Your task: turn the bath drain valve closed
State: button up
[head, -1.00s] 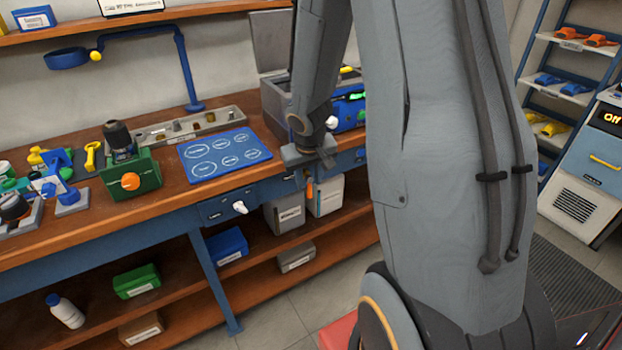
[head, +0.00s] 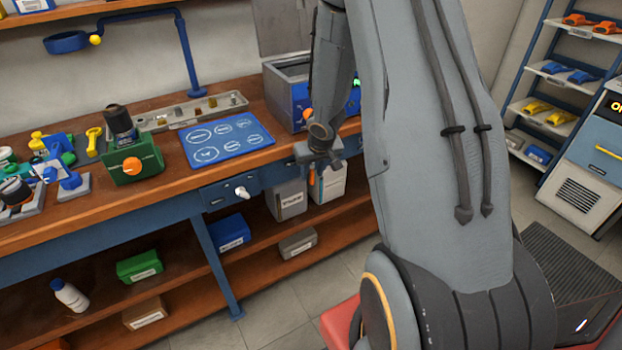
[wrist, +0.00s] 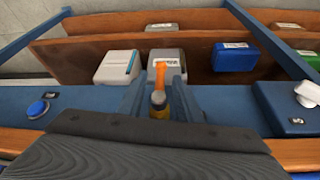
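An orange lever (head: 312,177) on a brass stem projects from the bench's blue front edge; I take it for the bath drain valve, though no label on it is readable. In the wrist view the orange lever (wrist: 161,76) points away from the bench, with its brass base nearer me. My gripper (head: 320,160) is at the bench front, just above the lever. In the wrist view my gripper (wrist: 159,103) has one finger on each side of the stem, with gaps showing. The dark gripper body hides the near part of the bench edge.
A white tap handle (head: 242,192) sits on the bench front to the left; a blue knob (wrist: 38,108) also sits on the bench front. A blue-grey case (head: 287,98) stands on the bench behind my gripper.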

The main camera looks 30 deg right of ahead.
jog(key=shift+b+x, duration=0.4)
jog(key=shift+x, duration=0.65)
grip_shut()
